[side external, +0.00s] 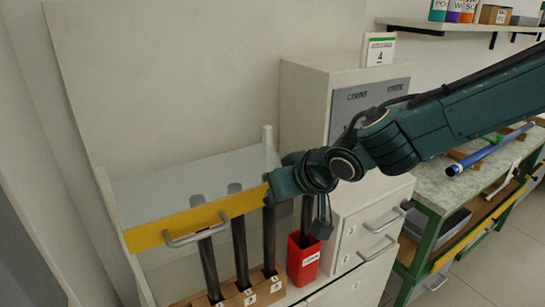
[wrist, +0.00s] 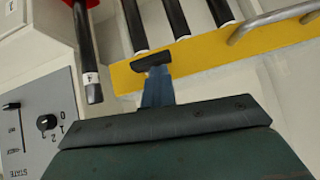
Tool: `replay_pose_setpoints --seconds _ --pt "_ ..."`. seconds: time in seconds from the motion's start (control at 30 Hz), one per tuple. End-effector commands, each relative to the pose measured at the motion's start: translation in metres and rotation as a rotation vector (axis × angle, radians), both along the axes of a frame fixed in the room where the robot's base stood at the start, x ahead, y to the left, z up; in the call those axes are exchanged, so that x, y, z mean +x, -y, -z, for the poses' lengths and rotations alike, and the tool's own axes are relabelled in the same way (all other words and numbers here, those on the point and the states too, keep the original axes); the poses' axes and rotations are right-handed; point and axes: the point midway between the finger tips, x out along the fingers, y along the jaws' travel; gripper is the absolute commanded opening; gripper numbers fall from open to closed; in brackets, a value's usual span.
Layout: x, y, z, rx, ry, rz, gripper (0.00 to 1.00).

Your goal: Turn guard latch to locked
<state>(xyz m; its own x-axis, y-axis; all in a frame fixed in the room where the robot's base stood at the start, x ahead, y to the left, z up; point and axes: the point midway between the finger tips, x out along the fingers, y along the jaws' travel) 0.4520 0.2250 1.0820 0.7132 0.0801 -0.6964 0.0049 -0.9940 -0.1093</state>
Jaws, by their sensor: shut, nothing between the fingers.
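The guard is a clear panel with a yellow front bar (side external: 195,222) and a metal handle (side external: 190,232), seen in the side external view; the bar also crosses the wrist view (wrist: 215,52). A short dark piece, apparently the guard latch (wrist: 151,61), sits slightly tilted on the bar near its end. My gripper (wrist: 157,85) is shut and empty, with its blue fingers right at this piece; I cannot tell whether they touch. In the side external view my gripper (side external: 270,192) is at the bar's right end, and my wrist hides the latch.
Several dark rods (side external: 240,250) stand behind the bar in a labelled wooden block (side external: 234,293). A red bin (side external: 302,258) with a rod stands just right. A grey panel (wrist: 38,125) with a knob and slider is on the white cabinet. A bench (side external: 440,190) stands far right.

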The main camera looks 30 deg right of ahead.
Motion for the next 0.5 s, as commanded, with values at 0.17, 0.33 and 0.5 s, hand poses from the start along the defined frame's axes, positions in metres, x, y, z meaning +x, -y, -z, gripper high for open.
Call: replay_pose_setpoints --seconds 0.17,0.33,0.5 --pt "-0.002 0.007 0.008 -0.016 -0.018 0.01 0.0" --pt "-0.002 0.007 0.007 -0.017 -0.02 0.011 0.0" --pt "-0.002 0.006 -0.004 -0.014 -0.016 0.008 0.0"
